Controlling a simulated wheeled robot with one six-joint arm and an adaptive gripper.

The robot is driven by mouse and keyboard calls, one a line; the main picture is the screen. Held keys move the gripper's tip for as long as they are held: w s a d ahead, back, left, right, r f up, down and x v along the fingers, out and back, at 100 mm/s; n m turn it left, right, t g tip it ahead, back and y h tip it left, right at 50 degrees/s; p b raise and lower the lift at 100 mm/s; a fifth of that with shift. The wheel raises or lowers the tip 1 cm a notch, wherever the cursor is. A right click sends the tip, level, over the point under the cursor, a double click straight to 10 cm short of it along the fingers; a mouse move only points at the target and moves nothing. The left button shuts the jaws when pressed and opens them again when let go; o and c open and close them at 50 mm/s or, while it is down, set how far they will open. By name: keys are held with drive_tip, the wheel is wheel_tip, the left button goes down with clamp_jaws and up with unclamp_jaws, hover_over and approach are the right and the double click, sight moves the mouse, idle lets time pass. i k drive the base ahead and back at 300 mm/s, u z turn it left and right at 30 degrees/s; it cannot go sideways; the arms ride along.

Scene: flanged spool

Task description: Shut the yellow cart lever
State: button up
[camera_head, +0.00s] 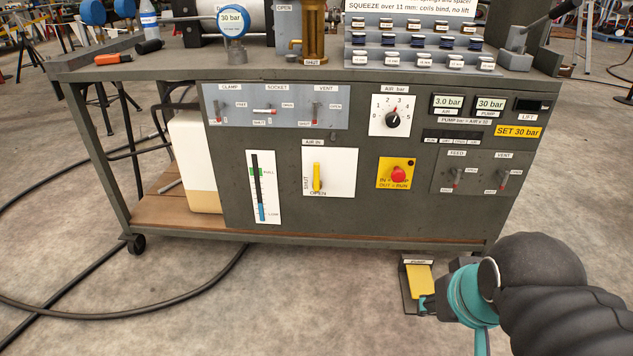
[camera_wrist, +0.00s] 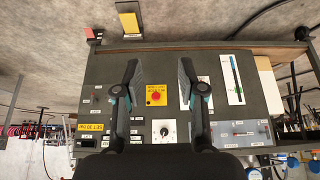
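The yellow lever (camera_head: 316,177) is on a white plate (camera_head: 343,165) on the cart's front panel. It stands vertical, with its lower end by the OPEN label; the SHUT label is at the plate's left. In the wrist view, which is upside down, the white plate (camera_wrist: 208,102) is partly hidden behind one finger, and I cannot make out the lever clearly. My gripper (camera_wrist: 158,62) is open and empty, its fingers framing the red button's area, apart from the panel. In the head view my arm is at the lower right, below and right of the lever.
A red button on a yellow plate (camera_head: 397,173) is right of the lever. A level gauge (camera_head: 263,187) is left. An AIR knob (camera_head: 392,120) and switches are above. A yellow pump pedal (camera_head: 419,280) stands on the floor. Floor before the cart is mostly clear, with hoses (camera_head: 120,300) at left.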

sight(316, 186)
drive_tip(key=u, duration=0.45)
drive_tip(key=i, duration=1.05)
drive_tip(key=z, duration=0.4)
